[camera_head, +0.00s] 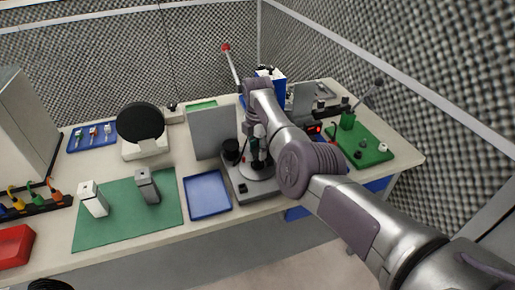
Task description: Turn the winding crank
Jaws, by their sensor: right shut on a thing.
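The winding device is a grey box (237,191) with a round light disc (262,174) on top, at the front edge of the bench right of centre. My right arm reaches in from the lower right. Its right gripper (258,162) points down over the disc and is shut on a part of the device, which looks like the crank's handle. The fingers and wrist hide most of the crank, so its angle cannot be told. A black round knob (231,149) stands at the device's left. My left gripper is out of view.
An upright grey panel (212,132) stands behind the device. A blue tray (207,195) and a green mat (120,226) with two upright blocks lie to the left. A green board (372,158) with small parts is at the right. Foam walls close the back and right.

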